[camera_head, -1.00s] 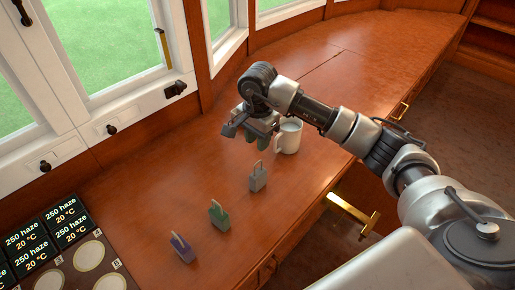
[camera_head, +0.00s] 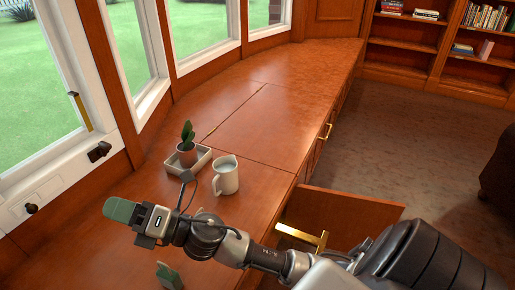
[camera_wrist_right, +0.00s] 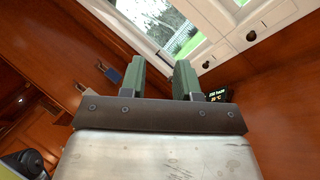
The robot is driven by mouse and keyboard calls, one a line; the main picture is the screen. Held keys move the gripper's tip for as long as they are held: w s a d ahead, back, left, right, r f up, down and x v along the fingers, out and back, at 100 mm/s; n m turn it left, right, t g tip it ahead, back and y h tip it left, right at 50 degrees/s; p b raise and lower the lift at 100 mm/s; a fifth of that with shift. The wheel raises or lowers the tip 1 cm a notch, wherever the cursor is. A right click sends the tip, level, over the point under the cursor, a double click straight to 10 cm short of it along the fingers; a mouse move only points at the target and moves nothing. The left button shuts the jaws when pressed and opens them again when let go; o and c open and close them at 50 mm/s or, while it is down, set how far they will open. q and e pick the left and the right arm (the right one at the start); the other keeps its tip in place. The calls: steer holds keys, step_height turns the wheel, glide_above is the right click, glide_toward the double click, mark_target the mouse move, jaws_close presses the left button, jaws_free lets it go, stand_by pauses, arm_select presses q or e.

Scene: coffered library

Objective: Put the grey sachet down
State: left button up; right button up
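My right gripper (camera_head: 122,210) reaches in from the lower right and points left over the wooden counter (camera_head: 225,105). In the right wrist view its two green fingers (camera_wrist_right: 160,75) stand apart with nothing between them. I cannot make out the grey sachet in the head view; my right arm covers that part of the counter. In the right wrist view a small blue item (camera_wrist_right: 112,74) lies left of the fingers. My left gripper is not in view.
A white mug (camera_head: 225,178) stands beyond my wrist. Behind it a potted plant (camera_head: 187,150) sits on a pale tray (camera_head: 203,162). An open drawer (camera_head: 345,212) with a brass handle (camera_head: 303,236) juts out at the right. The far counter is clear.

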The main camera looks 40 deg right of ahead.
steer(key=s+d+f+m+g+h, duration=0.25)
steer(key=d+f+m+h, duration=0.45)
steer(key=m, duration=0.5)
steer(key=s+d+f+m+g+h, duration=0.1)
steer(key=s+d+f+m+h, duration=0.3)
steer(key=f+m+h, duration=0.65)
steer(key=s+f+m+g, duration=0.1)
steer(key=s, duration=0.1)
steer(key=s+d+f+m+g+y, duration=0.1)
steer(key=s+m+g, duration=0.1)
steer(key=s, duration=0.1)
steer(key=s+d+f+m+g, duration=0.1)
steer(key=s+m+g, duration=0.1)
steer(key=shift+s+d+f, duration=0.15)
steer(key=shift+f, duration=0.05)
steer(key=s+f+m+g+y, duration=0.1)
steer(key=s+f+m+g, duration=0.1)
steer(key=s+g, duration=0.3)
steer(key=s+f, duration=0.1)
steer(key=s, duration=0.3)
steer(key=shift+s+a+m, duration=0.15)
steer(key=shift+a+m, duration=0.2)
